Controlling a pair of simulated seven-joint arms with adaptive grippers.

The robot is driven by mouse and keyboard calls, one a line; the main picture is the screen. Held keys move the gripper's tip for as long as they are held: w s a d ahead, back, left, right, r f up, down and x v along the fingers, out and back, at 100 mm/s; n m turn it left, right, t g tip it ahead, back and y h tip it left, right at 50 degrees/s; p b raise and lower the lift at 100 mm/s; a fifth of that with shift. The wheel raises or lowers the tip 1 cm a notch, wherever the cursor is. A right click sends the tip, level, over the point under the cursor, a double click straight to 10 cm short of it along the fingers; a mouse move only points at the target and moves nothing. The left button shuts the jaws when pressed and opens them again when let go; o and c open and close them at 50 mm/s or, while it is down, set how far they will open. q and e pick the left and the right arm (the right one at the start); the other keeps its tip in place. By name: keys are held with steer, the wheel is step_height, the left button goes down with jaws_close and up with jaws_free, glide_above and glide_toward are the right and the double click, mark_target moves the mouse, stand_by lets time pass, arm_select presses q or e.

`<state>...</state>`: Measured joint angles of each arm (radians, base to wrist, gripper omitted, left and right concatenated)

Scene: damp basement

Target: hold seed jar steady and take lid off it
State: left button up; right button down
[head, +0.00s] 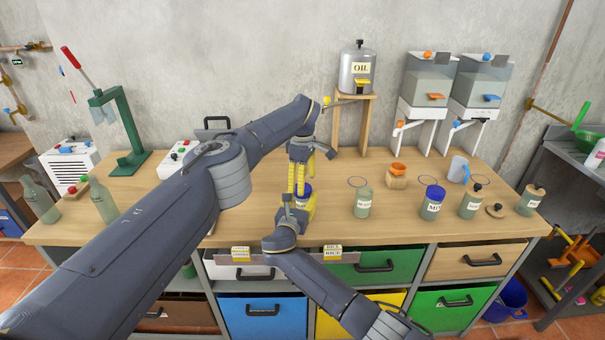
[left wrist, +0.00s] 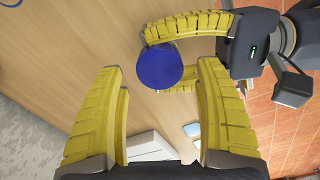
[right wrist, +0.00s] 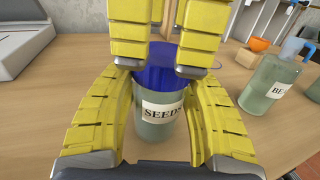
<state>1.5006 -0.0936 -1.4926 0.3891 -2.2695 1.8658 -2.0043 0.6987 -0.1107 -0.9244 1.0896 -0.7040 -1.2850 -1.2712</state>
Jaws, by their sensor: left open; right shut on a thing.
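The seed jar (right wrist: 150,128) is pale green with a white SEEDS label and a blue lid (right wrist: 160,62). It is upright near the front edge of the workbench, and the lid sits on top of it. My right gripper (head: 306,208) is shut on the jar's body, with yellow fingers on both sides in the right wrist view. My left gripper (head: 297,178) points down from above, open, its fingertips close over the lid. In the left wrist view the round lid (left wrist: 160,66) shows beyond and between the left fingers. Whether they touch it I cannot tell.
To the right on the workbench (head: 400,225) stand a beans jar (head: 363,203), another blue-lidded jar (head: 432,203) and further jars, with a loose lid (head: 495,211). An oil tank (head: 356,70) on a wooden stand is behind. Glass bottles (head: 102,200) stand at left.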

arm_select(q)
steer(key=shift+f, duration=1.6)
steer(key=c, duration=1.3)
steer(key=o, duration=1.2)
steer(key=shift+o, duration=0.5)
steer(key=shift+r, duration=3.85)
steer(key=shift+f, duration=3.9)
